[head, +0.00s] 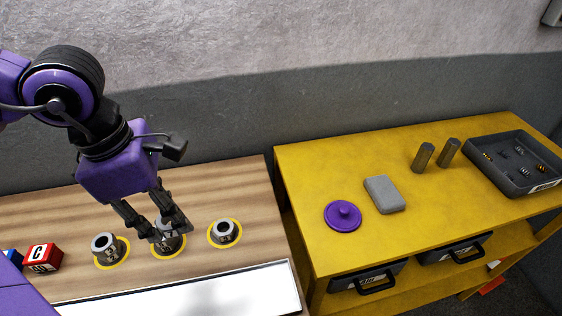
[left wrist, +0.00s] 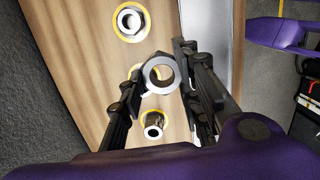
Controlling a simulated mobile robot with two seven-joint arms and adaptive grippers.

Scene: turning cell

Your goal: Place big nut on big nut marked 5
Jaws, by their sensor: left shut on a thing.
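A big grey nut (left wrist: 160,73) is between the fingers of my left gripper (head: 170,231), which is shut on it. In the head view the gripper is over the middle yellow ring (head: 170,254); I cannot tell whether the held nut is raised or resting there. Another big nut (head: 105,248) stands upright in the left ring, with dark marks on its side. It also shows in the left wrist view (left wrist: 153,131). A third nut (head: 224,232) sits in the right ring, and in the left wrist view it is at the top (left wrist: 131,20). The marks are too small to read surely.
A white panel (head: 190,294) lies along the front of the wooden table (head: 250,200). A red lettered block (head: 42,258) is at the left. The yellow bench (head: 300,165) holds a purple lid (head: 343,215), a grey block (head: 384,194), two cylinders (head: 423,157) and a dark tray (head: 480,170).

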